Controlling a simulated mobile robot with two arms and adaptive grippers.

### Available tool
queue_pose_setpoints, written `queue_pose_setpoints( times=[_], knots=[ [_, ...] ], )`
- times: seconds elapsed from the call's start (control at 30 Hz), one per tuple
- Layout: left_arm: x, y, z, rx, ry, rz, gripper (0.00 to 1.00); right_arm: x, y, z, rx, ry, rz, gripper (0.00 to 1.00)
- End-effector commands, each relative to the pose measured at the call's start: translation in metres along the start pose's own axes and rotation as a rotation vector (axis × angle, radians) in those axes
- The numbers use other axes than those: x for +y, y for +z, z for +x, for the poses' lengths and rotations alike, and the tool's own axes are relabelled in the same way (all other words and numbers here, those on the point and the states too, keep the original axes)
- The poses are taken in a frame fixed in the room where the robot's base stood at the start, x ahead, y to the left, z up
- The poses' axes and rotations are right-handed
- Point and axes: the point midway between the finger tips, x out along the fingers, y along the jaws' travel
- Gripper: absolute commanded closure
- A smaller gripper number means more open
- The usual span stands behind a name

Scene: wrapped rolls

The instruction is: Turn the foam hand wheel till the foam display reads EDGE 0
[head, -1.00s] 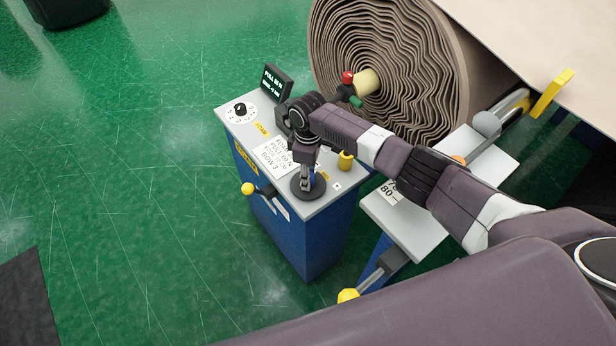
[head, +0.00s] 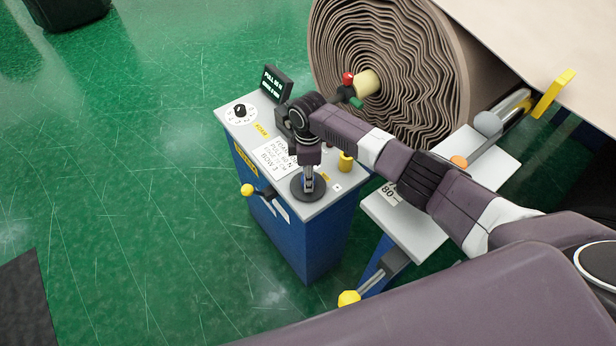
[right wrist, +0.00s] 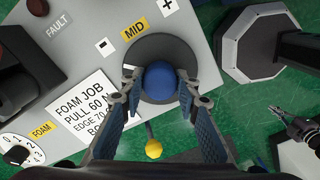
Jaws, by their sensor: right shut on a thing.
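The foam display (head: 276,84) is a small black screen at the back of the grey-topped console. Its upper line looks like PULL 80 N; the lower EDGE line is too blurred to read. The hand wheel is a dark disc (head: 297,193) at the console's front right, marked minus, MID and plus in the right wrist view. A blue knob (right wrist: 160,78) stands on it. My right gripper (head: 308,187) points down over the wheel. In the right wrist view its fingers (right wrist: 157,88) are shut on the blue knob from both sides.
A FOAM JOB card (right wrist: 85,110) and a numbered dial (head: 240,112) lie on the console top. A yellow-knobbed lever (head: 248,190) sticks out in front. A large wound roll (head: 385,60) stands behind. A second grey stand (head: 410,225) is to the right.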

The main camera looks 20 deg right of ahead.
Motion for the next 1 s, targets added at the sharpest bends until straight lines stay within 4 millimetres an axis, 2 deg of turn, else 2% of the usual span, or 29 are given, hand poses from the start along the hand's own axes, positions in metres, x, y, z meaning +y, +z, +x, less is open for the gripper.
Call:
queue_pose_setpoints(
  times=[0.07,0.1,0.23,0.77,1.0],
  knots=[
    [-0.0002,0.0001,0.0,0.0,0.0,0.0,1.0,-0.0001,0.0006,0.0002,-0.001,0.0,0.001,0.95],
    [-0.0003,0.0001,0.0,0.0,0.0,0.0,1.0,-0.0001,0.0006,0.0002,-0.001,0.0,0.001,0.67],
    [-0.0004,0.0,0.0,0.0,0.0,0.0,1.0,0.0,0.0005,0.0002,-0.001,0.0,0.002,0.53],
    [-0.0016,0.0009,-0.0007,-0.001,-0.002,-0.001,1.0,0.0001,0.0002,-0.0003,0.0,0.0,0.017,0.53],
    [-0.0007,-0.0004,-0.0058,0.0,-0.001,-0.001,1.0,0.0002,0.0003,-0.0014,-0.001,0.0,0.173,0.53]
  ],
)
